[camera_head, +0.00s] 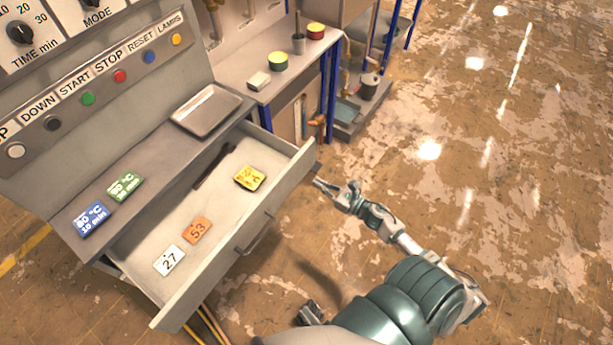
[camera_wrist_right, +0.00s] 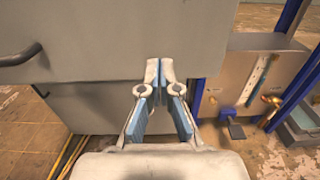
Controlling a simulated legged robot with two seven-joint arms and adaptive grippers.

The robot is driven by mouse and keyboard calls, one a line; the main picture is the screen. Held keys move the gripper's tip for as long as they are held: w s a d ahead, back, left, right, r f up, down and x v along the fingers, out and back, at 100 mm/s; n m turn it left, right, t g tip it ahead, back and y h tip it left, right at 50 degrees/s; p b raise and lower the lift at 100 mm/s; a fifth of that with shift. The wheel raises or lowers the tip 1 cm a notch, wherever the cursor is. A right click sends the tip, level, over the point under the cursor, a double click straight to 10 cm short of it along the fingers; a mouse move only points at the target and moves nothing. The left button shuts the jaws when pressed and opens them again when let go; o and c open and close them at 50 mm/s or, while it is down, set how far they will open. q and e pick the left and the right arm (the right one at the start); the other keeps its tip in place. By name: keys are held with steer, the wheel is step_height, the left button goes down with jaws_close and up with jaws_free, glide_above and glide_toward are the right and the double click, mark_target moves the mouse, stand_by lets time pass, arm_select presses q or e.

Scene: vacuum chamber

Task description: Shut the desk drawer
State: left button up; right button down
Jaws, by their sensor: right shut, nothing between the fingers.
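The desk drawer (camera_head: 205,232) is pulled open under the control desk. It holds a yellow card (camera_head: 249,178), an orange card marked 53 (camera_head: 197,231) and a white card marked 27 (camera_head: 169,260). A dark bar handle (camera_head: 262,234) is on its front panel; it also shows in the right wrist view (camera_wrist_right: 20,55). My right gripper (camera_head: 319,184) is shut and empty near the far right end of the front panel. In the right wrist view its fingertips (camera_wrist_right: 160,66) overlap the panel (camera_wrist_right: 110,40); I cannot tell whether they touch.
The desk (camera_head: 62,222) carries a metal tray (camera_head: 206,108) and blue and green cards. A side bench (camera_head: 290,80) with blue legs and small containers stands beyond the drawer. Open floor (camera_head: 500,200) lies to the right.

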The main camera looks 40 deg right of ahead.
mark_target(300, 173)
steer(key=x, duration=0.5)
steer(key=shift+w+a, duration=0.1)
steer(key=shift+a, duration=0.1)
arm_select(q)
steer(key=shift+a, duration=0.1)
